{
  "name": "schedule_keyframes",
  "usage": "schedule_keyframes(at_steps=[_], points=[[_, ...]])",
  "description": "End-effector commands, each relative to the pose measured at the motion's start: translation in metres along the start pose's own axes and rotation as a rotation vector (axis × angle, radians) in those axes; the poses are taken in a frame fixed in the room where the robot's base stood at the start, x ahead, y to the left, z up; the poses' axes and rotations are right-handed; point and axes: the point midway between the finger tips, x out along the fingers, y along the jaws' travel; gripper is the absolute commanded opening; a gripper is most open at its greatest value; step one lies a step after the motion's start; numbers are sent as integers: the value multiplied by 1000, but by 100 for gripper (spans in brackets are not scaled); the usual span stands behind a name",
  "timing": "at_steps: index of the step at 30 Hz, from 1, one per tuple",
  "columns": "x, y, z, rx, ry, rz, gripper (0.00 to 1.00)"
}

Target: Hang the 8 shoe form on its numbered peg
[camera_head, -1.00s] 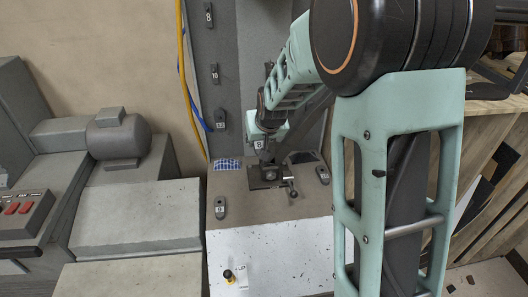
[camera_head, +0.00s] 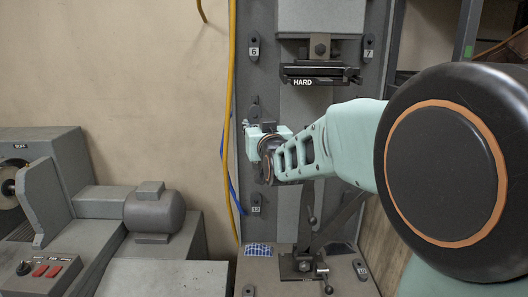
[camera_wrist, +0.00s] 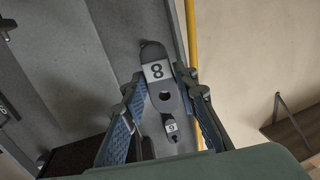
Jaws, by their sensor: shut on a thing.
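The shoe form marked 8 (camera_wrist: 165,96) is a dark, rounded, elongated plate with a white label and a round hole. In the wrist view it sits between the blue-padded fingers of my gripper (camera_wrist: 161,80), which is shut on it. In the head view my gripper (camera_head: 256,132) is at the left column of the grey panel, between pegs 6 (camera_head: 254,50) and 12 (camera_head: 255,204). A dark shape rises just above it there; I cannot tell whether it is the form or a peg. No peg labelled 8 is readable, and contact with a peg cannot be seen.
Peg 7 (camera_head: 368,49) is farther right. A yellow hose (camera_head: 230,120) runs along the panel's left edge. A grey motor (camera_head: 154,213) stands lower left. The beige wall between is clear.

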Motion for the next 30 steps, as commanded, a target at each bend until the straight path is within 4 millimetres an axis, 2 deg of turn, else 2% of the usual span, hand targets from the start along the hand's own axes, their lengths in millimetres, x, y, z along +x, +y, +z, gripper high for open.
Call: schedule_keyframes(at_steps=[1,6,30], points=[[-1,-2,-9,0,16,-2,0],[2,-3,-17,0,27,-4,0],[67,11,-15,0,26,-3,0]])
